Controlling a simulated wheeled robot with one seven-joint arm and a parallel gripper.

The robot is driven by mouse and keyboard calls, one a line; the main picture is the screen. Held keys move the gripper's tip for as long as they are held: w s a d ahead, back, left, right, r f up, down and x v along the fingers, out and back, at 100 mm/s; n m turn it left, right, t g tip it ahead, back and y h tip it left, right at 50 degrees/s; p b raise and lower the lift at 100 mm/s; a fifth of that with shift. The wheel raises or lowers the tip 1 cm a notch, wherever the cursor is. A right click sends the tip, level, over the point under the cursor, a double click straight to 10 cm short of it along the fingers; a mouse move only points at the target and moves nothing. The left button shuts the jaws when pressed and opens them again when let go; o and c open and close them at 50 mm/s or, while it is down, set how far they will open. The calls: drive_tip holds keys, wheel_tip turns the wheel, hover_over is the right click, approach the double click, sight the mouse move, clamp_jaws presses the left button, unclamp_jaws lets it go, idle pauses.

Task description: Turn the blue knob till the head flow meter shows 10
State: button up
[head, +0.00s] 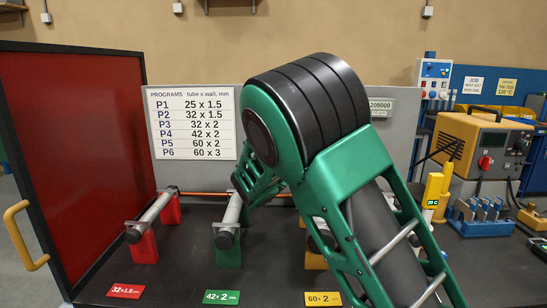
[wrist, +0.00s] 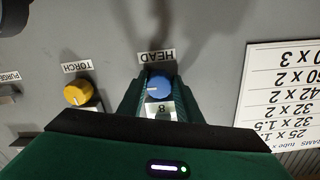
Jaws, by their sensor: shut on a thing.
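The blue knob (wrist: 159,88) is on a grey panel under the HEAD label (wrist: 156,56) in the wrist view, which sees the panel upside down. A white pointer line on the knob points to the picture's left. Beside the knob is the small head flow meter (wrist: 162,108), which reads 8. My gripper (wrist: 159,82) has a dark green finger on each side of the knob and is shut on it. In the head view my green arm hides the knob, the meter and the fingers.
A yellow knob (wrist: 77,94) labelled TORCH is left of the blue knob in the wrist view, with a PURGE control (wrist: 9,91) farther left. The programs chart (head: 192,122) hangs on the panel. Tubes on stands (head: 228,222) and a red screen (head: 82,150) stand left.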

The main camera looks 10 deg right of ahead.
drive_tip(key=shift+m, duration=1.6)
drive_tip(key=o, duration=1)
drive_tip(key=shift+o, duration=0.2)
